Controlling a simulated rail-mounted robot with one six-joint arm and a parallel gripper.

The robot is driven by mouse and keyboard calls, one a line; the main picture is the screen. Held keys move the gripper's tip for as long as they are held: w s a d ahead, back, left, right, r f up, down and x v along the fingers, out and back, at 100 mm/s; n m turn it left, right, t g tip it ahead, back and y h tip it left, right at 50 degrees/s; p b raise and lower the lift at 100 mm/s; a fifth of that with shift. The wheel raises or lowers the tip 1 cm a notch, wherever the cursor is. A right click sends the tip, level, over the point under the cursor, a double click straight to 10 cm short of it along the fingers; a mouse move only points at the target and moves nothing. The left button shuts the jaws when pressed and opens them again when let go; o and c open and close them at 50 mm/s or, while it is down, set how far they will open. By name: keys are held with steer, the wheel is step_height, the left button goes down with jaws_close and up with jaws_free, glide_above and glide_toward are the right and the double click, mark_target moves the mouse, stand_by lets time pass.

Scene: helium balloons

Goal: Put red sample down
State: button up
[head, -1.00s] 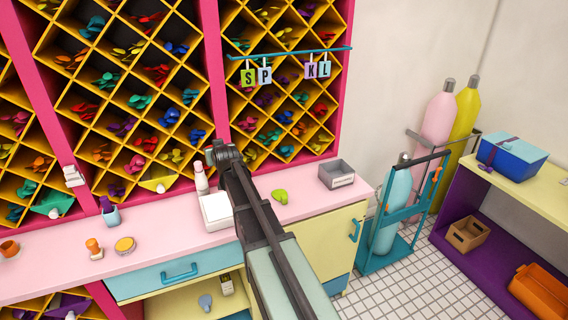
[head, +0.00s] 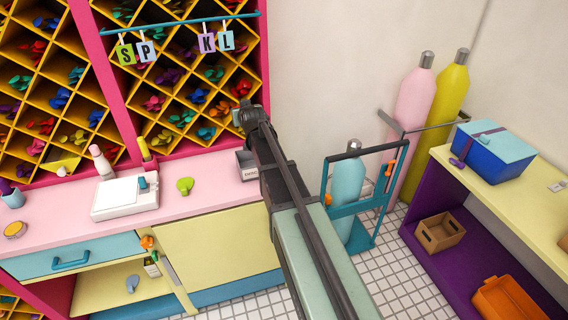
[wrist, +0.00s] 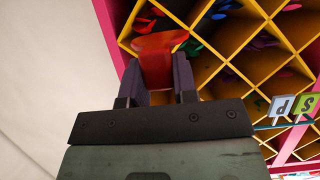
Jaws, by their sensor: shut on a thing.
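The red sample (wrist: 156,42), a small flared red piece, shows in the wrist view at the upper middle. My gripper (wrist: 158,78) is shut on it, with a dark finger on each side, and holds it up in front of the diamond-shaped shelf cells. In the head view my arm reaches up to the right end of the pink counter (head: 60,220). The fingers and the red sample cannot be made out there.
A white scale-like device (head: 122,198) and a green balloon piece (head: 185,185) lie on the counter. A grey bin (head: 246,165) is partly hidden behind my arm. Gas cylinders (head: 412,105) and a blue trolley (head: 368,240) stand to the right. Letter tags (head: 207,43) hang from a teal rail.

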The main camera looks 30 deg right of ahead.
steer(key=f+b, duration=2)
steer(key=shift+w+a+f, duration=0.1)
steer(key=shift+a+f, duration=0.15)
steer(key=shift+r, duration=0.3)
steer(key=shift+f, duration=0.25)
steer(key=o, duration=0.9)
steer(key=shift+r, duration=0.2)
steer(key=p+v, duration=0.4)
steer(key=v, duration=0.8)
steer(key=shift+p, duration=0.3)
